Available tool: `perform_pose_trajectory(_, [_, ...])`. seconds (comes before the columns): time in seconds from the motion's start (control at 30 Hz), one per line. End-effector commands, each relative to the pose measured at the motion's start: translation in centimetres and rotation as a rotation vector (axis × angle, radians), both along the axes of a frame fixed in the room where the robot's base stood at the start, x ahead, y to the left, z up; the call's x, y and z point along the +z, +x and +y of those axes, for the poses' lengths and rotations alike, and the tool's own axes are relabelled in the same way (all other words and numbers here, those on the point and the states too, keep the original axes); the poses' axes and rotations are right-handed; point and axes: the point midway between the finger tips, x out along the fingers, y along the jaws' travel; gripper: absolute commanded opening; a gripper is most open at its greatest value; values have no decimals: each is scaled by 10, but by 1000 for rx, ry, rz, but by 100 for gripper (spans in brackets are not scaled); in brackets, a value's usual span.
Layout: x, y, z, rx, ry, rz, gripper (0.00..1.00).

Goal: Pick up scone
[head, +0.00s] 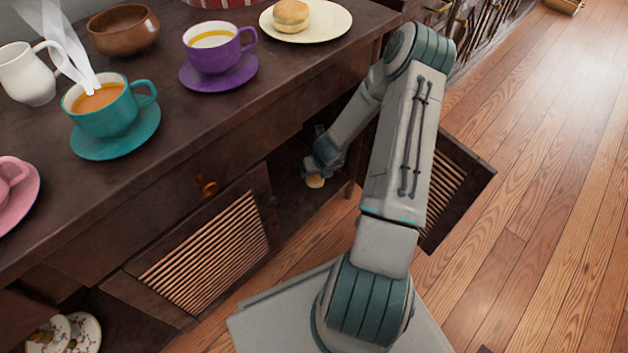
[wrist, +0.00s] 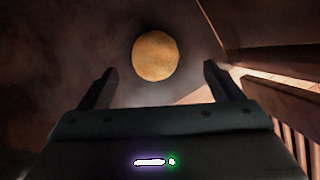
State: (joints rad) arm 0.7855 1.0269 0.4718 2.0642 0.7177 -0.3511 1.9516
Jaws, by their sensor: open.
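A round golden-brown scone (wrist: 155,56) lies on a dark surface, between and just beyond the fingertips of my gripper (wrist: 159,72) in the wrist view. The fingers are apart, with a gap on both sides of the scone, and do not touch it. In the head view my gripper (head: 313,172) reaches down into the open lower cabinet of the dark wooden sideboard. A small part of the scone (head: 315,182) shows just below it there; the rest is hidden by the gripper.
The open cabinet door (head: 458,190) stands to the right of my arm. A slatted edge (wrist: 290,135) is close at the right in the wrist view. Above, the sideboard top (head: 165,125) holds a teal cup (head: 104,115), a purple cup (head: 213,58) and a plate with a bun (head: 291,14).

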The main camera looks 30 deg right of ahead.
Motion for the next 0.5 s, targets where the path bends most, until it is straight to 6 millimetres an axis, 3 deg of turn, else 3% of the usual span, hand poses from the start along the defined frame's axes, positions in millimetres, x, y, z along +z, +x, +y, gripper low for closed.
perform_pose_trajectory(0.03, [-10, 3, 0, 0, 1, 0, 86])
perform_pose_trajectory(0.33, [-24, 9, -1, -2, 0, 0, 86])
perform_pose_trajectory(0.5, [-45, 16, 3, 0, 0, 1, 86])
